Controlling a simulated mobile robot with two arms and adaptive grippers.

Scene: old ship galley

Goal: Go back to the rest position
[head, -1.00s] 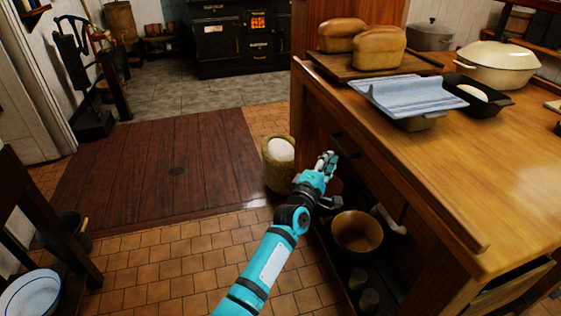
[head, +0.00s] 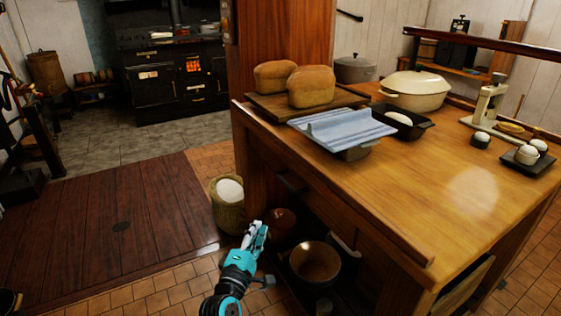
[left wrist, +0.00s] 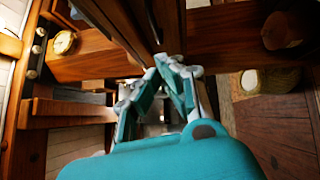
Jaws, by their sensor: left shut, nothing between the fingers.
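My left gripper (head: 256,235) is low in the head view, in front of the open lower shelf of the wooden counter (head: 420,200). Its fingers are shut with nothing between them. In the left wrist view the teal-and-white fingers (left wrist: 165,75) meet at their tips, close to the dark wood of the counter's side. I cannot tell whether they touch the wood. My right gripper is not in view.
A sack (head: 228,205) stands on the floor left of the counter. A copper-coloured bowl (head: 315,262) sits on the lower shelf. Bread loaves (head: 311,87), a blue cloth (head: 340,128) and a cream pot (head: 415,90) stand on top. The dark floor planks (head: 110,220) are clear.

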